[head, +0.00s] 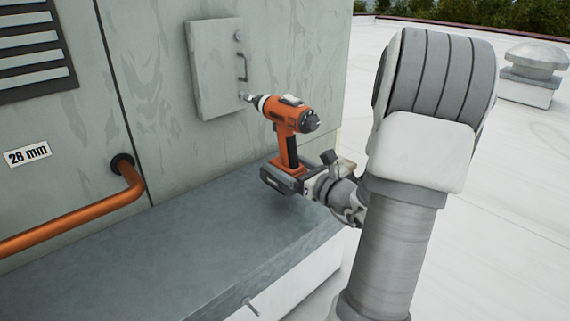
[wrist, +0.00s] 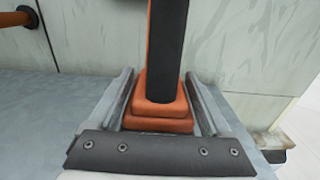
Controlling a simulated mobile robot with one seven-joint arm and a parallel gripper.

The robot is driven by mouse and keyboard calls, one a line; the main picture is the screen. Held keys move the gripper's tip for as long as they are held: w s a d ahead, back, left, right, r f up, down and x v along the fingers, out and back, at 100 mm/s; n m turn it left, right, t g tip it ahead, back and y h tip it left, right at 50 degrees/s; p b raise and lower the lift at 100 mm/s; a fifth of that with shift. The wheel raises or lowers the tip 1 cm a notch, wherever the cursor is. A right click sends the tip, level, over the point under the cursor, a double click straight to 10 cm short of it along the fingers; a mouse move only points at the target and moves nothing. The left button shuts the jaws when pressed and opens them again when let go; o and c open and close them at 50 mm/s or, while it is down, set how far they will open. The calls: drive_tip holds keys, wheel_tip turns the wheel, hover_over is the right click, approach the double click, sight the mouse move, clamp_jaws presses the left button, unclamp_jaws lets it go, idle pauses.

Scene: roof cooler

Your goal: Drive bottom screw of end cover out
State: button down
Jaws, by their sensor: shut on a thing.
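My gripper (head: 314,184) is shut on an orange and black cordless drill (head: 290,120), around the lower part of its handle. In the wrist view the drill's handle (wrist: 160,60) rises between the two jaws (wrist: 160,112). The drill is upright with its nose pointing left at the end cover (head: 217,70), a grey-green panel on the cabinet wall. The drill's tip is at the cover's lower right corner, near the bottom screw (head: 244,96). I cannot tell whether the bit touches the screw. The top screw (head: 238,36) shows near the cover's upper right, above a handle (head: 242,67).
A grey ledge (head: 170,245) runs along the cabinet below the drill. A copper pipe (head: 75,225) enters the wall at left, below a "28 mm" label (head: 27,153). A louvred vent (head: 33,48) is at upper left. The white roof at right is open, with a roof vent (head: 533,72) far back.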

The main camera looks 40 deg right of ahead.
sight(298, 170)
drive_tip(key=shift+w+a+r, duration=0.1)
drive_tip(key=shift+w+r, duration=0.1)
drive_tip(key=shift+w, duration=0.9)
idle(1.4)
drive_tip(key=shift+s+a, duration=0.15)
drive_tip(key=shift+s, duration=0.1)
idle(1.4)
drive_tip(key=shift+s+f, duration=0.1)
drive_tip(key=shift+s, duration=0.05)
drive_tip(key=shift+s+d, duration=0.2)
drive_tip(key=shift+s, duration=1.15)
drive_tip(key=shift+s+d, duration=0.15)
drive_tip(key=shift+s, duration=1.9)
